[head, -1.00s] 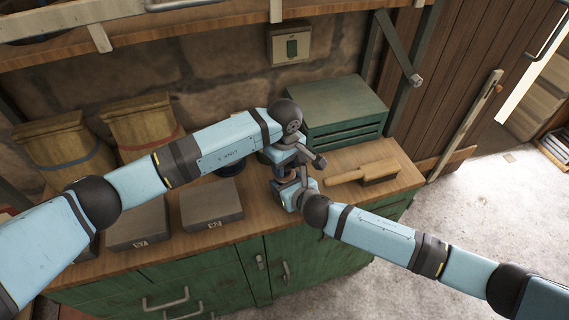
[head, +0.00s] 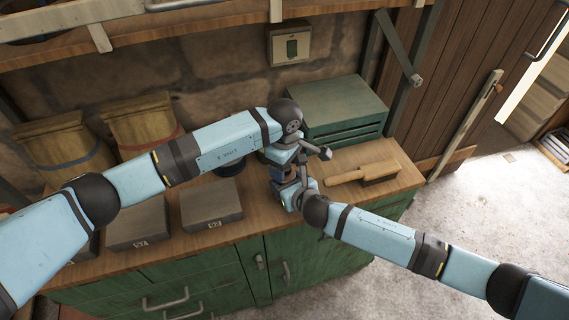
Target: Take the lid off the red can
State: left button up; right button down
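No red can or lid can be made out in the head view; my grippers and arms cover part of the worktop where they could be. My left gripper (head: 312,151) is over the middle of the wooden worktop (head: 255,222), with dark fingers pointing right. My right gripper (head: 290,180) is just below it in the picture, close to or touching it.
A wooden brush (head: 378,173) lies right of the grippers. A green metal box (head: 335,105) stands behind them. Grey boxes (head: 210,204) and sacks (head: 140,122) are at left. A dark round object (head: 229,169) shows partly under my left arm.

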pick_arm(q)
jog(key=shift+r, duration=0.1)
notch_tip(320, 180, up, 4)
jog(key=shift+r, duration=0.15)
jog(key=shift+c, duration=0.4)
notch_tip(320, 180, up, 3)
jog(key=m, duration=0.3)
jog(key=shift+r, duration=0.1)
notch_tip(320, 180, down, 8)
jog(key=shift+r, duration=0.15)
jog(key=shift+c, duration=0.4)
jog(key=c, duration=0.9)
jog(key=shift+o, duration=0.2)
jog(key=shift+n, duration=1.6)
